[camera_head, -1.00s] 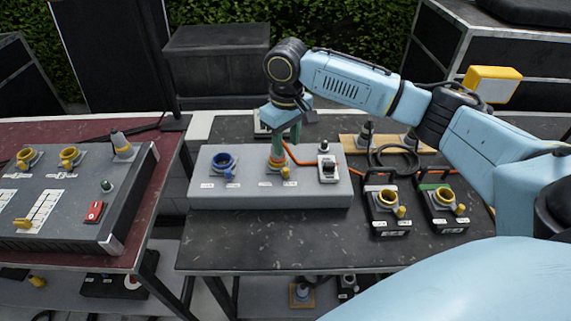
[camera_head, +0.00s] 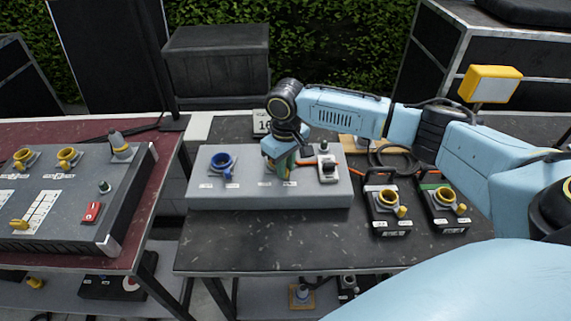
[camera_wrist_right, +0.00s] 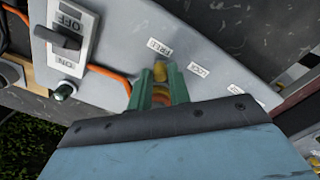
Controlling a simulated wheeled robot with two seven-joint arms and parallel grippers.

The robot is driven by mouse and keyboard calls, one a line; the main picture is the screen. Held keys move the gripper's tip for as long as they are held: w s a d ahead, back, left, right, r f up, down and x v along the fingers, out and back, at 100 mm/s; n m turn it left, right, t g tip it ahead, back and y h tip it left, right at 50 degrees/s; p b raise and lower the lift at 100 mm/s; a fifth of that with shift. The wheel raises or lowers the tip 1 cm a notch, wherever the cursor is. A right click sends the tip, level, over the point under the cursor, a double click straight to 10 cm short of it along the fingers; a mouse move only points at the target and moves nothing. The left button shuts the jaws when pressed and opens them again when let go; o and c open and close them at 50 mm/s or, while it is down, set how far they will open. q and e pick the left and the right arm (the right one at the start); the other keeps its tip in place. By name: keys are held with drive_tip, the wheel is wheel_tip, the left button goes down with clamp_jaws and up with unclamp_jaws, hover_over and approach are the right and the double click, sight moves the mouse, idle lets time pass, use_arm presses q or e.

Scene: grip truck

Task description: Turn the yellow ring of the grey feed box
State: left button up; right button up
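The grey feed box (camera_head: 225,197) sits on the middle dark table. Its yellow ring is mostly hidden by my right gripper (camera_head: 281,168) in the head view; a bit of yellow shows at its right side. In the right wrist view, the two green fingers of my right gripper (camera_wrist_right: 160,92) stand on either side of the yellow ring (camera_wrist_right: 161,73), with orange and yellow bands between them. Whether the fingers press on it I cannot tell. Labels FREE and LOCK are printed beside it. My left gripper is not in view.
A blue ring (camera_head: 222,162) is left of my gripper on the same box, and a black switch (camera_head: 327,170) is right of it. An orange cable runs behind. Two small black boxes (camera_head: 389,223) stand to the right. The table front is clear.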

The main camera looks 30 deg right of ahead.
clamp_jaws()
drive_tip(key=shift+a+r+m+p, duration=0.15)
drive_tip(key=shift+m+p, duration=0.15)
drive_tip(key=shift+p, duration=0.3)
drive_tip(key=a+m+p, duration=0.1)
drive_tip(key=m+p, duration=0.1)
drive_tip(key=p, duration=0.1)
drive_tip(key=m+p, duration=0.2)
drive_tip(key=p, duration=0.2)
drive_tip(key=w+a+m+p, duration=0.1)
drive_tip(key=m+p, duration=0.1)
drive_tip(key=p, duration=0.2)
drive_tip(key=shift+w+a+r, duration=0.1)
drive_tip(key=shift+a, duration=0.2)
drive_tip(key=shift+w+a+m+p, duration=0.25)
drive_tip(key=shift+m+p, duration=0.35)
drive_tip(key=shift+m, duration=0.3)
drive_tip(key=shift+w+a+m+p, duration=0.15)
drive_tip(key=shift+w+m+p, duration=0.3)
drive_tip(key=shift+m, duration=0.45)
drive_tip(key=shift+f, duration=0.2)
drive_tip(key=shift+o, duration=2.3)
unclamp_jaws()
drive_tip(key=shift+s, duration=0.1)
wheel_tip(320, 180, up, 13)
drive_tip(key=shift+r+p, duration=0.2)
drive_tip(key=shift+p, duration=0.2)
